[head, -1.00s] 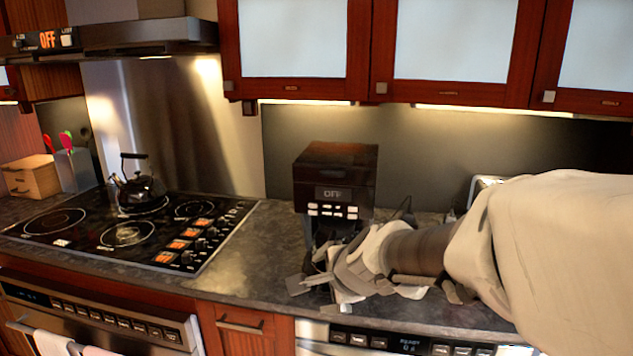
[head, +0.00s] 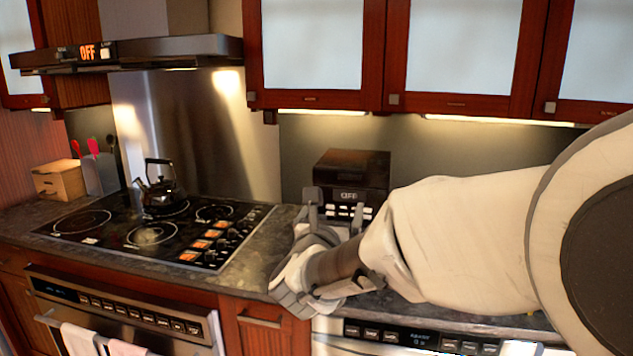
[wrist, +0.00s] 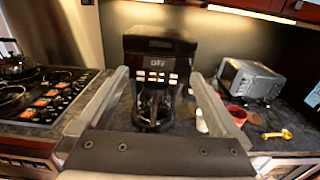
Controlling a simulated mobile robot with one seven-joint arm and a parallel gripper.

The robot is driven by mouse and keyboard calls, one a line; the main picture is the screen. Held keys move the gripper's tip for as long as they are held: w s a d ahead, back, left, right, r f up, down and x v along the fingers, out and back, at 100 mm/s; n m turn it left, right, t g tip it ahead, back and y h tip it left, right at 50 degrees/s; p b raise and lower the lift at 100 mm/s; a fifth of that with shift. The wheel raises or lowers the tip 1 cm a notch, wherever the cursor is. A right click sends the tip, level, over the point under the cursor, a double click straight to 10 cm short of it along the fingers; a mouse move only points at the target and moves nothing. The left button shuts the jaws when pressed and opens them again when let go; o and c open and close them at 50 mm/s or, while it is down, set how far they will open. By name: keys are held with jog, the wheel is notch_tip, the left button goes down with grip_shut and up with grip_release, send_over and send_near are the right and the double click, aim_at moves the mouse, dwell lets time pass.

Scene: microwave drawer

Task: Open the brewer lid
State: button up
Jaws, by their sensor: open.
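The brewer (head: 352,172) is a black coffee maker on the counter against the back wall, with a display reading OFF and a row of white buttons. Its lid (head: 350,157) is the dark top and looks shut. In the wrist view the brewer (wrist: 160,70) stands upright straight ahead, with a glass carafe (wrist: 155,105) under its head. My gripper (head: 335,208) is in front of the brewer, below its lid. In the wrist view its two fingers are spread wide, one on each side of the brewer, with nothing between them. My arm hides the brewer's lower part in the head view.
A stove (head: 150,235) with a black kettle (head: 158,188) is to the left. A toaster (wrist: 250,80), a red cup (wrist: 237,114) and a yellow item (wrist: 278,134) are right of the brewer. Cabinets (head: 440,55) hang above. Some counter left of the brewer is clear.

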aim_at(349, 177)
jog(key=p+x, duration=0.2)
jog(key=x, duration=1.5)
jog(key=shift+w+d+p, duration=0.1)
jog(key=shift+w+p, duration=0.1)
jog(key=shift+p, duration=0.1)
grip_shut()
